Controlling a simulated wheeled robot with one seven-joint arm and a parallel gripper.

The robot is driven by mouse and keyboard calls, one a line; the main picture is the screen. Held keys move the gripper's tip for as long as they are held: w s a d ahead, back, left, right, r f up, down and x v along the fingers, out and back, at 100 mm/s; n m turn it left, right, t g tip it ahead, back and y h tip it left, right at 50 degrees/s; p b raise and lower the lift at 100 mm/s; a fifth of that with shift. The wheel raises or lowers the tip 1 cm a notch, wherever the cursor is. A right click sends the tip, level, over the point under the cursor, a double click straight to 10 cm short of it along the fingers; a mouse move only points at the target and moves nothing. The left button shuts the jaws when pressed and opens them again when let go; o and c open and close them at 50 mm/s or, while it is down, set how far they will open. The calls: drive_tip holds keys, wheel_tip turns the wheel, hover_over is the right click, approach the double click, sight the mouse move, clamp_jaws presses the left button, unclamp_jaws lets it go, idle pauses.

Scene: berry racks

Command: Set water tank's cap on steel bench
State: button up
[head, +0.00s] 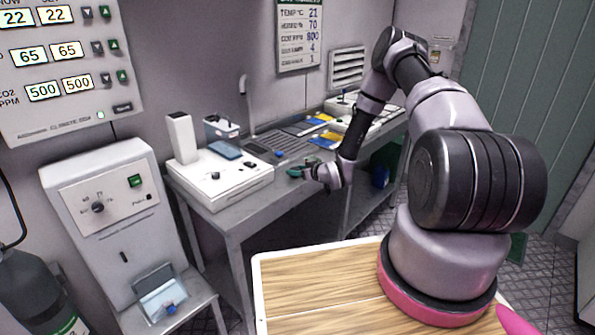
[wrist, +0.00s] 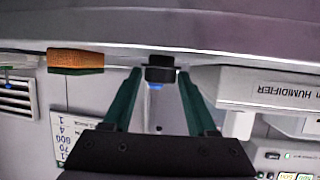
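My gripper (head: 303,171) has green fingers and is over the front part of the steel bench (head: 262,190), pointing to the left. In the wrist view a small black cap-like piece with a blue part (wrist: 160,72) lies in line with the gap between my fingertips (wrist: 160,78). It looks close to both fingers; I cannot tell whether they touch it. A clear container with a blue cap (head: 170,308) stands on the low stand at lower left. A small dark blue piece (head: 277,153) lies on the bench left of my gripper.
A wooden-topped surface (head: 310,290) lies in front.

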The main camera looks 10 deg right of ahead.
drive_tip(key=shift+o, duration=0.2)
drive_tip(key=shift+s+r, duration=0.1)
drive_tip(key=shift+r, duration=0.05)
drive_tip(key=v, duration=1.2)
drive_tip(key=w+d+r+g+h, duration=0.25)
drive_tip(key=d+r+h, duration=0.2)
drive_tip(key=r, duration=0.85)
drive_tip(key=s+d+r+m+h, duration=0.1)
drive_tip(key=s+r+m, duration=0.1)
drive_tip(key=r, duration=0.5)
drive_tip(key=s+d+r+m+h, duration=0.1)
drive_tip(key=s+d+r+m, duration=0.15)
drive_tip(key=r, duration=0.45)
drive_tip(key=s+a+r+m, duration=0.1)
drive_tip(key=s+a+r, duration=0.1)
drive_tip(key=s+r, duration=0.4)
drive_tip(key=s+a+r+m+g+y, duration=0.1)
drive_tip(key=s+r, duration=0.4)
drive_tip(key=s, duration=0.7)
drive_tip(key=s+a+r+m+g+y, duration=0.1)
drive_tip(key=s+a+r+m, duration=0.2)
drive_tip(key=s+r, duration=0.3)
drive_tip(key=s+a, duration=0.1)
drive_tip(key=s, duration=0.3)
drive_tip(key=shift+a+r, duration=0.25)
drive_tip(key=shift+r, duration=0.05)
